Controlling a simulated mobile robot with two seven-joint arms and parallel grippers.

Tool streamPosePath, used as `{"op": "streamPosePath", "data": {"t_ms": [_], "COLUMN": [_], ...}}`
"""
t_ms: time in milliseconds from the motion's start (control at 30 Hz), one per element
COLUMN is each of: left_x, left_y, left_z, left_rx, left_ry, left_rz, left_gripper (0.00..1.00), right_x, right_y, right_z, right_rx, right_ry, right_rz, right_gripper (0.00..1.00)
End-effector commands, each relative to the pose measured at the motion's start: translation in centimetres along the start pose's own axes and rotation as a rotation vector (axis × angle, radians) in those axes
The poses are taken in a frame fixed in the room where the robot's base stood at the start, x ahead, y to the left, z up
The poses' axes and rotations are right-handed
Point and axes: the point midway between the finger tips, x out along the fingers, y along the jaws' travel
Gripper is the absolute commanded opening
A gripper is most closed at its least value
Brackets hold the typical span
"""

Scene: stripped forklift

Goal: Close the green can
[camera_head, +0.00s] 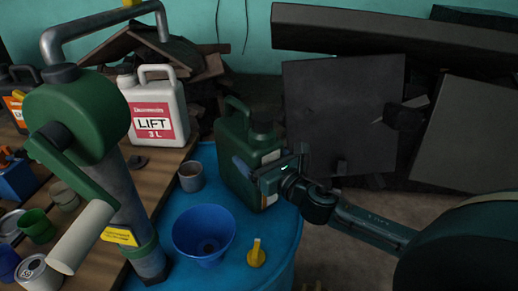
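The green can (233,158) stands upright on the blue drum (283,232), with its handle at the upper left. A dark round neck or cap (262,128) shows on its top; I cannot tell whether it is open. A small yellow piece with an upright stem (256,254) lies on the drum in front of the can. My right gripper (270,172) is in front of the can's upper right side, below the neck. It overlaps the can in the picture. I cannot tell whether it touches the can or how far its fingers are apart. My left gripper is not in view.
A blue funnel (204,232) and a grey cup (191,177) stand on the drum. A green crank pump (75,115) with a pipe rises at the left. A white LIFT can (156,106) stands on the wooden bench (160,163). Dark panels (340,110) lean behind.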

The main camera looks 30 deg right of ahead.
Motion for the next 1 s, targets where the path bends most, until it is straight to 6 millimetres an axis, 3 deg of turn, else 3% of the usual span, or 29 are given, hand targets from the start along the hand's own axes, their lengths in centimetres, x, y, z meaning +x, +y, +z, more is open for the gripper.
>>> {"op": "streamPosePath", "data": {"t_ms": [333, 367, 400, 567, 833, 1000], "left_x": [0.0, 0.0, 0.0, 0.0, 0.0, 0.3], "left_y": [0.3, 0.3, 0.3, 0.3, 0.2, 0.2], "left_z": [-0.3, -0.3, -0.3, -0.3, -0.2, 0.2], "left_rx": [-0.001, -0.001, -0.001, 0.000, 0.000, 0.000], "left_ry": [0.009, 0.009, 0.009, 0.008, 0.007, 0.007], "left_rz": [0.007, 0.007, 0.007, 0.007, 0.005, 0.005], "left_gripper": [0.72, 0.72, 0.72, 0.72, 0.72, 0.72], "right_x": [0.1, 0.0, 0.0, 0.0, -0.2, -1.9], "right_y": [0.0, 0.0, 0.0, 0.0, 0.0, 0.0], "right_z": [0.5, -0.5, -0.5, -0.4, -0.5, -0.8], "right_rx": [-0.007, -0.002, -0.002, -0.002, -0.002, -0.002], "right_ry": [-0.022, -0.002, -0.002, -0.002, -0.001, 0.002], "right_rz": [0.003, 0.001, 0.001, 0.001, 0.001, 0.000], "right_gripper": [0.13, 0.85, 0.88, 1.00, 1.00, 1.00]}}
